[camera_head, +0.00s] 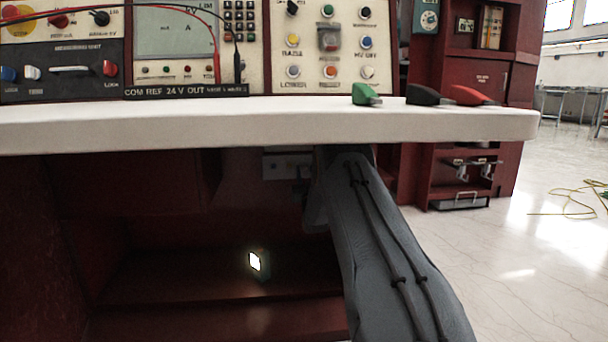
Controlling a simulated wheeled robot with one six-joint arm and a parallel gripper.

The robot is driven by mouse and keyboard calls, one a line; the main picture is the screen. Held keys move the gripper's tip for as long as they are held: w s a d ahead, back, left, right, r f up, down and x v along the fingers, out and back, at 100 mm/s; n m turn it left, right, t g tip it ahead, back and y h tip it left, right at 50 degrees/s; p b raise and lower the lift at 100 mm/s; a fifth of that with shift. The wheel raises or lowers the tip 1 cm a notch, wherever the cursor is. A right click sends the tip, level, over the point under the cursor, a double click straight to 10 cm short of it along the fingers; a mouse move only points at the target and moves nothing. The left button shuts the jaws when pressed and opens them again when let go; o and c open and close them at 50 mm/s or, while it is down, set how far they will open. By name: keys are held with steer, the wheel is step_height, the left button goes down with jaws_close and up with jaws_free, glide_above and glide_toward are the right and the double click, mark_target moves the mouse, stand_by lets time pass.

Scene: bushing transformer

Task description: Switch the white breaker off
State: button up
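A small pale box (285,165) is fixed in the dark recess under the white tabletop, just left of my arm. It may be the white breaker, but it is too dim and small to tell its switch position. My grey arm (385,245) rises from the bottom right and reaches into the recess beside this box. Its far end passes behind the tabletop's front edge. My gripper is hidden there, so its fingers and anything between them do not show.
The white tabletop (230,127) overhangs the recess. Green (366,94), black (424,95) and red (468,95) clips lie on it. A control panel (330,45) stands behind. A small light (255,261) glows low in the recess. Open floor (510,255) lies right.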

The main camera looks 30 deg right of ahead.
steer(key=shift+d, duration=0.15)
jaws_close()
steer(key=shift+f, duration=0.1)
steer(key=shift+w+d+f+t+h, duration=0.15)
steer(key=shift+f+t+h, duration=0.35)
steer(key=shift+t, duration=0.4)
steer(key=shift+w+d+f+t+h, duration=0.15)
steer(key=shift+f+t+h, duration=0.3)
steer(key=shift+t, duration=0.45)
steer(key=shift+a+r, duration=0.1)
steer(key=shift+a, duration=0.05)
steer(key=shift+o, duration=0.5)
jaws_free()
